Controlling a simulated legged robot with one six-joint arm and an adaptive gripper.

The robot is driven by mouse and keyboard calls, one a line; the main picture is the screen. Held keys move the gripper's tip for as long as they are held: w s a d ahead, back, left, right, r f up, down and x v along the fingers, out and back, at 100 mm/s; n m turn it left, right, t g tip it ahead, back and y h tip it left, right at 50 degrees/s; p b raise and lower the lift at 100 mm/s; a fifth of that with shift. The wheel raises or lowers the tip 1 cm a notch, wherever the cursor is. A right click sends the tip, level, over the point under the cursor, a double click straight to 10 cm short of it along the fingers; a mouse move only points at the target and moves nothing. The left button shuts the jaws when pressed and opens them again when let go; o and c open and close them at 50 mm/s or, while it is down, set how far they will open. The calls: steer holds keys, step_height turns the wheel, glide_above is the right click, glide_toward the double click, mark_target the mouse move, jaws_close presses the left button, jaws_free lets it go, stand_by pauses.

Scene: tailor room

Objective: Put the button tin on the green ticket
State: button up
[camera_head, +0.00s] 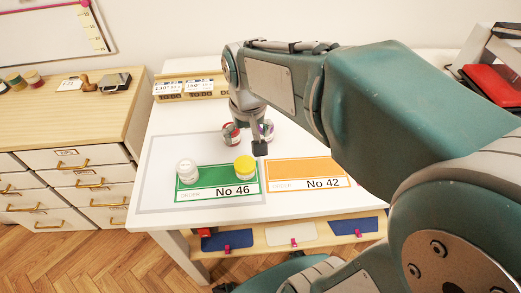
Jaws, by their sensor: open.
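The green ticket (218,188), marked No 46, lies on the grey mat area of the white table. A white-lidded jar (187,172) stands on its left part and a yellow-lidded jar (244,167) on its upper right part. Behind the ticket stand a red-and-white round container (231,134) and another multicoloured one (267,130). I cannot tell for sure which of these is the button tin. My gripper (259,148) is open and points down beside the two back containers, behind the yellow-lidded jar. My arm partly hides the gripper and the table behind it.
An orange ticket (305,172), marked No 42, lies right of the green one. A box marked TO DO (190,92) stands at the table's back. A wooden-topped drawer cabinet (70,110) stands left. The table's front left corner is clear.

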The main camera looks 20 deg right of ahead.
steer(key=s+r+n+t, duration=0.1)
steer(key=s+r+t, duration=0.2)
steer(key=s, duration=0.7)
steer(key=shift+s+r+t, duration=0.35)
steer(key=shift+t, duration=0.25)
